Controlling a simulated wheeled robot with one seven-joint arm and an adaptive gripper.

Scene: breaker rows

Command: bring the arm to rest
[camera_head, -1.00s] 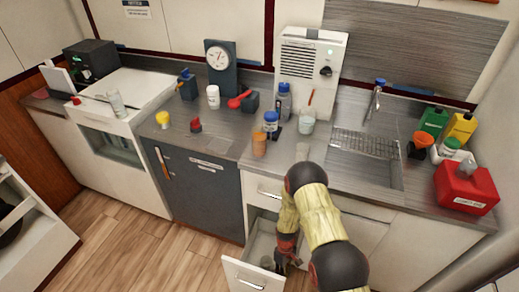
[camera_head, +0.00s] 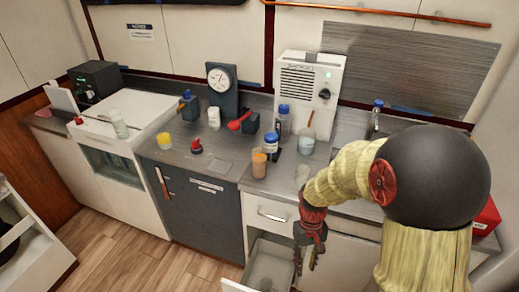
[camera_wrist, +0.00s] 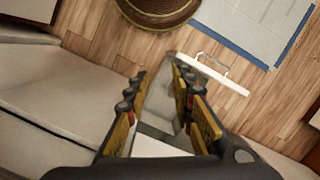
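My gripper (camera_head: 308,262) hangs downward in the head view, in front of the cabinet and beside the open drawer (camera_head: 270,262). In the wrist view my gripper (camera_wrist: 160,82) has its two fingers apart, with nothing held between them. The drawer's pale front panel with its handle (camera_wrist: 212,74) shows beyond the fingertips there. My arm's yellow sleeve and dark joint fill the right of the head view and hide most of the sink.
The counter holds an orange cup (camera_head: 259,165), a blue-capped jar (camera_head: 271,143), a beaker (camera_head: 306,142) and a red knob-like item (camera_head: 197,147). A dial gauge (camera_head: 220,78) stands behind. The drawer sticks out over the wooden floor (camera_head: 125,255). A round brown object (camera_wrist: 158,10) lies beyond.

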